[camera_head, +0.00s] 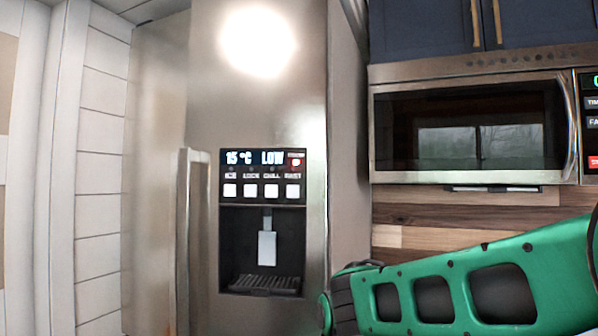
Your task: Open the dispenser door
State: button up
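The dispenser door (260,110) is the tall steel fridge door in the middle of the view, and it looks shut. A vertical bar handle (184,245) runs along its left side, its lower end cut off by the frame. The dispenser recess (238,240) is set into the door, with a pale paddle (267,248) and a dark drip grille (264,284). Above it is a panel (262,174) with several white buttons, reading "15 °C LOW". My green arm link crosses the lower right; my gripper is not in view.
A microwave (470,125) hangs right of the fridge under dark blue cabinets (420,28). A wood backsplash (430,215) is below it. A white panelled wall (102,180) stands at the left. The space before the handle looks clear.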

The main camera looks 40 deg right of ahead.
aim_at(257, 80)
jog(key=u, duration=0.4)
jog(key=k, duration=1.15)
jog(key=z, duration=0.75)
